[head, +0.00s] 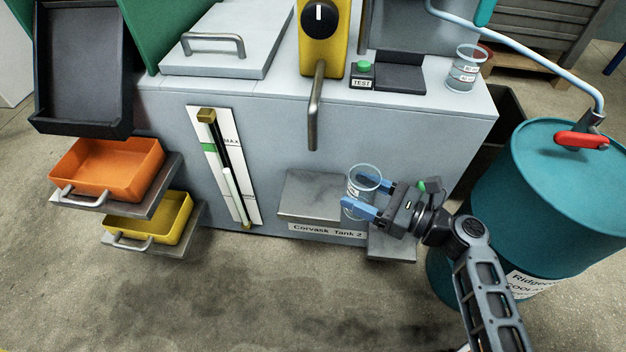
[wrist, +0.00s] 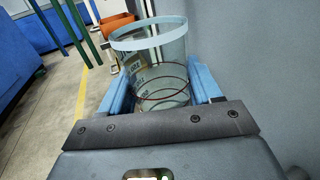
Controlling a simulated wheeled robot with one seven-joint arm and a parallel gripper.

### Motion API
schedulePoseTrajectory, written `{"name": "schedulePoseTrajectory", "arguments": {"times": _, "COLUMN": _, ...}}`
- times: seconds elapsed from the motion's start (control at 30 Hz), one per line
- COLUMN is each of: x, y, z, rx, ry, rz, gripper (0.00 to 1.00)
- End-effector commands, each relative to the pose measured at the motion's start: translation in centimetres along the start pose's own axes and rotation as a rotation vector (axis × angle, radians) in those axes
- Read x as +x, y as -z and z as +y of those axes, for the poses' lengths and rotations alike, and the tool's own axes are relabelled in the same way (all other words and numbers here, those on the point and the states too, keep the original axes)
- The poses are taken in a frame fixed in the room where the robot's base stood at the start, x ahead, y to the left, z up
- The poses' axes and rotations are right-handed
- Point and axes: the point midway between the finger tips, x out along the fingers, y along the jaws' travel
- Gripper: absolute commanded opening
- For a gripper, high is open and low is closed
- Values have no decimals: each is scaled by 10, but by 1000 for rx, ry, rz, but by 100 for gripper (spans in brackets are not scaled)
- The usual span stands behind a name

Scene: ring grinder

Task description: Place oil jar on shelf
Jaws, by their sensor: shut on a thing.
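A clear glass jar (head: 364,180) with a printed label and thin rings is held upright between the blue fingers of my gripper (head: 360,204). In the wrist view the jar (wrist: 155,75) sits between both fingers, its open rim up, and it looks empty. A grey metal shelf (head: 310,196) sticks out from the machine front above the "Corvask Tank 2" label, just left of the jar. A lower grey shelf (head: 391,247) lies below my gripper. A second similar jar (head: 464,70) stands on the machine top at the right. I cannot tell which shelf is meant.
An orange tray (head: 110,168) and a yellow tray (head: 150,220) sit on ledges at the left. A teal drum (head: 575,190) with a red-handled pipe stands close at the right. The front floor is clear.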

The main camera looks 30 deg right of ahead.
Motion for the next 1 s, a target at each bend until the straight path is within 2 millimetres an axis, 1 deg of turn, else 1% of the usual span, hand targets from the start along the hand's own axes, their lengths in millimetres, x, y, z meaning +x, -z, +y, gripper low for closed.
{"name": "schedulePoseTrajectory", "arguments": {"times": 0.03, "x": 14, "y": 2, "z": 0, "rx": -1, "ry": -4, "rz": -3, "gripper": 33}}
{"name": "schedulePoseTrajectory", "arguments": {"times": 0.1, "x": 30, "y": 2, "z": 0, "rx": -1, "ry": -3, "rz": -3, "gripper": 33}}
{"name": "schedulePoseTrajectory", "arguments": {"times": 0.2, "x": 49, "y": 2, "z": 0, "rx": -1, "ry": -2, "rz": -2, "gripper": 33}}
{"name": "schedulePoseTrajectory", "arguments": {"times": 0.3, "x": 62, "y": 1, "z": 0, "rx": 0, "ry": -2, "rz": -2, "gripper": 33}}
{"name": "schedulePoseTrajectory", "arguments": {"times": 0.57, "x": 78, "y": 1, "z": 0, "rx": 0, "ry": -1, "rz": -1, "gripper": 33}}
{"name": "schedulePoseTrajectory", "arguments": {"times": 0.8, "x": 117, "y": 3, "z": 0, "rx": -1, "ry": -1, "rz": -1, "gripper": 33}}
{"name": "schedulePoseTrajectory", "arguments": {"times": 0.83, "x": 114, "y": 12, "z": 0, "rx": 2, "ry": 2, "rz": 1, "gripper": 33}}
{"name": "schedulePoseTrajectory", "arguments": {"times": 0.87, "x": 114, "y": 16, "z": 0, "rx": 2, "ry": 2, "rz": 1, "gripper": 33}}
{"name": "schedulePoseTrajectory", "arguments": {"times": 1.0, "x": 114, "y": 16, "z": 0, "rx": 1, "ry": 1, "rz": 0, "gripper": 33}}
